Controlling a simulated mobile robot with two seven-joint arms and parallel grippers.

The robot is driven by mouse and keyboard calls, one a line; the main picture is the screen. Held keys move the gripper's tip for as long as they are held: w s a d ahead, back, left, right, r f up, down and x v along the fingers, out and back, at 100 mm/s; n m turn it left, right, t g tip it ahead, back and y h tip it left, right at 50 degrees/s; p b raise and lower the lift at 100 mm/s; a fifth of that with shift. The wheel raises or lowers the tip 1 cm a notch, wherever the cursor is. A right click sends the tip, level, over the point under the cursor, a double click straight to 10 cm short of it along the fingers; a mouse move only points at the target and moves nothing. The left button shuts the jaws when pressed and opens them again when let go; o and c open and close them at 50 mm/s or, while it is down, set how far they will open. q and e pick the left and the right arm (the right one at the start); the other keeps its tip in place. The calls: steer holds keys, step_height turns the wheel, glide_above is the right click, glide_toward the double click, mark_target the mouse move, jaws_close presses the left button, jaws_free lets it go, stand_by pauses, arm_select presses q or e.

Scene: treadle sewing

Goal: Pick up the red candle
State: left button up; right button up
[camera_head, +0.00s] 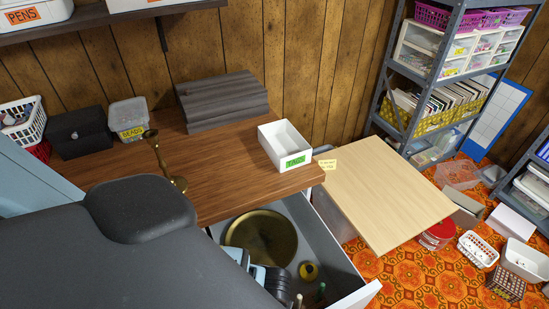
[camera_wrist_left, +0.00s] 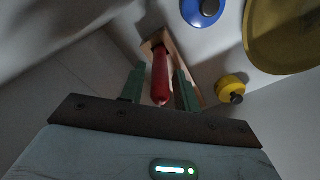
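The red candle (camera_wrist_left: 160,76) lies in the open drawer (camera_head: 335,250), by a strip of tan wood (camera_wrist_left: 153,45), in the left wrist view. My left gripper (camera_wrist_left: 160,88) is open, with one green fingertip on each side of the candle. A gap shows between the candle and each fingertip. In the head view my left gripper reaches down into the drawer, and I cannot make out the candle there. My right gripper is not in view.
A round brass dish (camera_head: 262,236) and a yellow spool (camera_head: 308,271) are in the drawer near my gripper. A blue round item (camera_wrist_left: 203,10) shows in the wrist view. A white TAGS bin (camera_head: 285,146) and brass candlestick (camera_head: 163,160) stand on the tabletop above.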

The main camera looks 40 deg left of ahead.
arm_select(q)
jaws_close()
steer(key=shift+r, duration=0.1)
